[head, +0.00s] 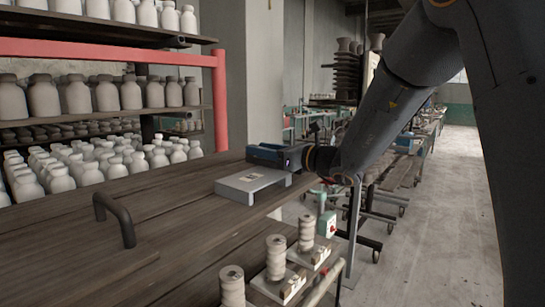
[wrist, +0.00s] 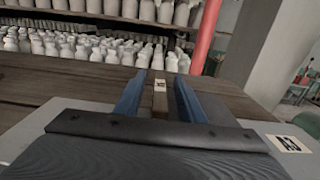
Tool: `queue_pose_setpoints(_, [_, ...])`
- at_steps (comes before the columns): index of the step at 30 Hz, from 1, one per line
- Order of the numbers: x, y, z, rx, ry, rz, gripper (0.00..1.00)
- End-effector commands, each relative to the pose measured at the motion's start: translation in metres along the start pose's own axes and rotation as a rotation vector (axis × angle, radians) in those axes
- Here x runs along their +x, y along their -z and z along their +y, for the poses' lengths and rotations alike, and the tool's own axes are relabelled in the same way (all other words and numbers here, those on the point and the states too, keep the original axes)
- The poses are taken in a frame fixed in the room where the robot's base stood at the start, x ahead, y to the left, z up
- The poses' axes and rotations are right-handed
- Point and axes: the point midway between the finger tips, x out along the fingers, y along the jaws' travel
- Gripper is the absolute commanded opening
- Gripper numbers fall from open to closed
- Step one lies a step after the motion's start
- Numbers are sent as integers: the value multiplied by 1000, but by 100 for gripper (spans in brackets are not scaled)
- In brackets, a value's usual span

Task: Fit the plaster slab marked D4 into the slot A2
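My gripper (head: 272,154) is blue and sits low over the far right part of the wooden bench. In the wrist view its two fingers (wrist: 161,80) stand apart, with visible gaps on both sides of a narrow brown block (wrist: 160,103) between them. A small white label (wrist: 160,84) shows at the block's far end; its marking is too small to read. A light grey platform (head: 235,188) lies beside and below the gripper. In the wrist view, a label reading A3 (wrist: 289,144) lies on a grey surface to the right. I cannot make out any D4 or A2 marking.
A dark curved handle (head: 121,216) rises from the bench (head: 165,205). Several spools (head: 276,258) stand on small boards at the bench's front. Shelves of pale bottles (head: 60,97) with a red post (head: 220,100) stand behind. The bench left of the platform is largely clear.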

Motion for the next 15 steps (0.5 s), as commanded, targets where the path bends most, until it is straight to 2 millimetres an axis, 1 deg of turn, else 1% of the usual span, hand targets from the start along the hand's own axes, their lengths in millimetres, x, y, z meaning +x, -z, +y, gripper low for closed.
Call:
queue_pose_setpoints(1, [0, 0, 0, 0, 0, 0, 36])
queue_pose_setpoints(2, [0, 0, 0, 0, 0, 0, 33])
queue_pose_setpoints(6, [0, 0, 0, 0, 0, 0, 9])
queue_pose_setpoints(8, [0, 0, 0, 0, 0, 0, 0])
queue_pose_setpoints(15, [0, -1, 0, -1, 0, -2, 0])
